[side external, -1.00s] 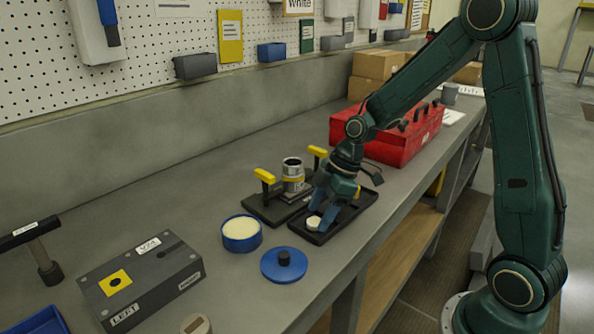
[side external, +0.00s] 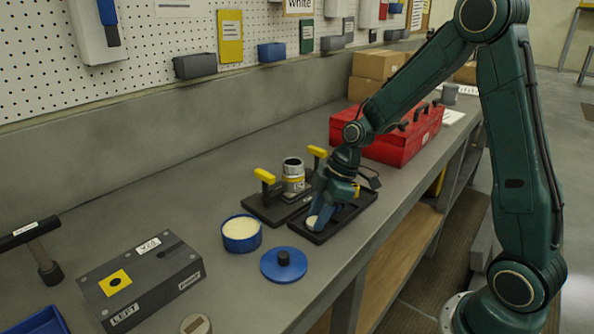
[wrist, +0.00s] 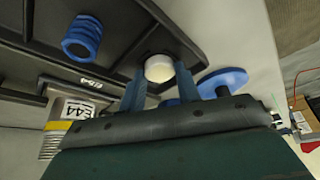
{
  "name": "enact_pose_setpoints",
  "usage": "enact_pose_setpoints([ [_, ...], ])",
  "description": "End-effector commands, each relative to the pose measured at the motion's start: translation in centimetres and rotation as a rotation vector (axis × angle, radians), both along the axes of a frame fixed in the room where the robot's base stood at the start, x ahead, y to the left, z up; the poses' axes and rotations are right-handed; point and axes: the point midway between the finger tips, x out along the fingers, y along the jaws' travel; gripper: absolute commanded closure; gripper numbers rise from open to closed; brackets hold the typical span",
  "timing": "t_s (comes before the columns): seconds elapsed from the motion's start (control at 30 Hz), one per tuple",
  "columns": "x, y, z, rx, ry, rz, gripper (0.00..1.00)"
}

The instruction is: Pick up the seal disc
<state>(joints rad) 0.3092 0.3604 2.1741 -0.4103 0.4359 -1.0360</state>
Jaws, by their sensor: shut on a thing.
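The seal disc (side external: 312,221) is a small white round piece at the near left end of the black tray (side external: 320,239). My gripper (side external: 320,222) is down at the tray with its blue fingers shut on the disc. In the wrist view the white disc (wrist: 158,67) sits between the two blue fingertips (wrist: 158,75), one on each side. Its underside is hidden, so I cannot tell whether it still touches the tray floor. A blue ribbed piece (wrist: 82,38) lies in another part of the tray.
A metal cylinder (side external: 293,172) stands in a black fixture with yellow-handled clamps, close behind the tray. A blue tub of cream-coloured stuff (side external: 242,236) and a blue knobbed lid (side external: 284,267) are to the left. A red toolbox (side external: 410,140) stands behind my gripper.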

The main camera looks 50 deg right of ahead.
Motion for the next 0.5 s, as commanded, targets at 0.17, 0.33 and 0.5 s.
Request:
enact_pose_setpoints([
  [0.17,-0.18,0.02,-0.22,0.001,0.008,0.000,0.88],
  [0.33,-0.22,0.03,-0.13,0.001,0.009,0.000,0.88],
  [0.5,-0.14,0.02,0.69,0.000,0.007,0.000,0.88],
])
